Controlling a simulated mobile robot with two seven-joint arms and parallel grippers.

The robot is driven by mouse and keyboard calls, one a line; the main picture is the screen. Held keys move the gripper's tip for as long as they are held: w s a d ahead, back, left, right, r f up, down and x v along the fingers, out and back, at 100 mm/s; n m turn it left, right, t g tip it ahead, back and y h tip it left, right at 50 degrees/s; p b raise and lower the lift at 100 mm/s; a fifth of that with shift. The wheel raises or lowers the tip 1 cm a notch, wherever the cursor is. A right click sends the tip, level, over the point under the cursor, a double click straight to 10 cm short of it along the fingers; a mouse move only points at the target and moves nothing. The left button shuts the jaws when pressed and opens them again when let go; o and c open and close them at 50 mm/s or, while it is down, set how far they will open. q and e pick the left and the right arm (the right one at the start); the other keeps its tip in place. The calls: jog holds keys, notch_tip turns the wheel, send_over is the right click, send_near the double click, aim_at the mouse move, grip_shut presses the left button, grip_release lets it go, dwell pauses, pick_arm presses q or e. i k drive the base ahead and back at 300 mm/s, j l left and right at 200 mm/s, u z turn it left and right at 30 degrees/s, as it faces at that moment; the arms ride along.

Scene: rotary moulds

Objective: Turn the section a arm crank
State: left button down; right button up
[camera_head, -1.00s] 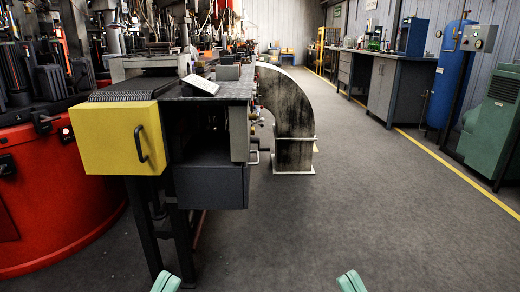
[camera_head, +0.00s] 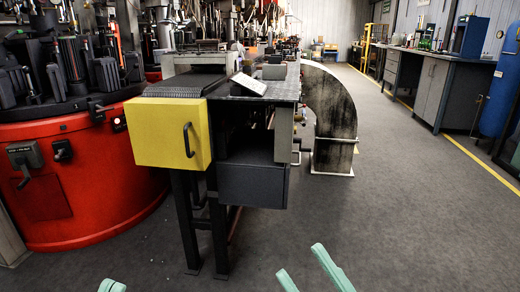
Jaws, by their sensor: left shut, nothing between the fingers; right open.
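A red round machine base (camera_head: 95,165) stands at the left with black tooling on top. On its side are a grey box with a lever (camera_head: 25,156) and a smaller black handle (camera_head: 62,150). A small label near the lever is too small to read. I cannot tell which part, if any, is the section a arm crank. My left gripper (camera_head: 112,286) shows only its green tip at the bottom edge, shut and empty, well apart from the machine. My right gripper (camera_head: 308,271) is open and empty over the floor, with two green fingers apart.
A yellow box with a black handle (camera_head: 172,132) and a dark drawer (camera_head: 252,184) jut from a metal bench on legs. A curved dark duct (camera_head: 335,120) stands behind. Workbenches (camera_head: 432,90) line the right. The floor (camera_head: 400,220) in front is clear.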

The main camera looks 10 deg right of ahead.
aim_at(297, 140)
jog(key=i+l+u, duration=0.15)
jog(key=l+u, duration=0.15)
jog(key=u, duration=0.15)
jog(key=i+l+u, duration=0.15)
jog(key=l+u, duration=0.7)
jog(key=l, duration=0.4)
jog(key=l+u, duration=0.35)
jog(key=l, duration=1.55)
jog(key=k+l, duration=0.1)
jog(key=l, duration=1.65)
jog(key=k+u, duration=0.05)
